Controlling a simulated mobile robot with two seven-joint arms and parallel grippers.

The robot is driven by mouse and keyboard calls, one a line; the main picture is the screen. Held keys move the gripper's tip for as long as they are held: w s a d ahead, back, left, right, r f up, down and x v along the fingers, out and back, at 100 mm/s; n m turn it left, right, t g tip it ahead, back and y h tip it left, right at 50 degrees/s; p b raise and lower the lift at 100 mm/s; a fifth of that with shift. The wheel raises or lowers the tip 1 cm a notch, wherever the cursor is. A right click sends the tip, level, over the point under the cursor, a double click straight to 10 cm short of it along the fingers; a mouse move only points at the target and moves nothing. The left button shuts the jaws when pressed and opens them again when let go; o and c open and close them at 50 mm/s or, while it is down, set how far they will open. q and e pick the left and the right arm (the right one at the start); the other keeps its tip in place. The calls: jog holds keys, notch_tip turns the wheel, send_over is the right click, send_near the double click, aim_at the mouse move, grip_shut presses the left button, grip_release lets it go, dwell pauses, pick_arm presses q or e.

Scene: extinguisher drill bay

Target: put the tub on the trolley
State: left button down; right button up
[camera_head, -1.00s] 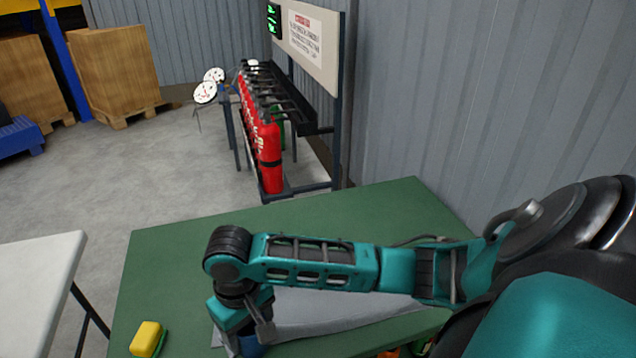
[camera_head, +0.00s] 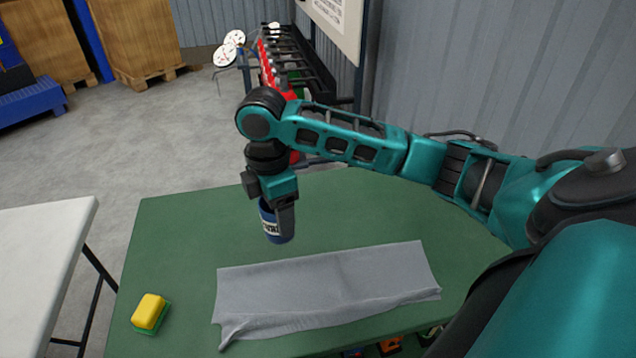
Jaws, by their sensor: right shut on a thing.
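A small blue tub (camera_head: 277,228) with a white label hangs upright from my right gripper (camera_head: 275,202). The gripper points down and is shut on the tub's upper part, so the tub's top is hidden. The tub is above the green table (camera_head: 180,230), beyond the grey cloth. I see nothing that is clearly a trolley; a low blue platform (camera_head: 35,103) stands on the floor at the far left, and I cannot tell whether it is one. My left gripper is not in view.
A crumpled grey cloth (camera_head: 325,290) lies on the green table. A yellow and green sponge (camera_head: 149,312) is at its near left. A white table (camera_head: 40,255) stands to the left across a gap. Red extinguishers (camera_head: 266,65) stand on a rack behind.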

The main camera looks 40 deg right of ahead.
jog(key=w+d+r+n, duration=0.1)
jog(key=d+r+n, duration=0.3)
jog(key=r+n, duration=0.5)
jog(key=shift+n, duration=0.6)
jog(key=f+b, duration=0.3)
jog(key=f, duration=1.8)
jog(key=shift+w, duration=0.2)
jog(key=shift+f, duration=0.15)
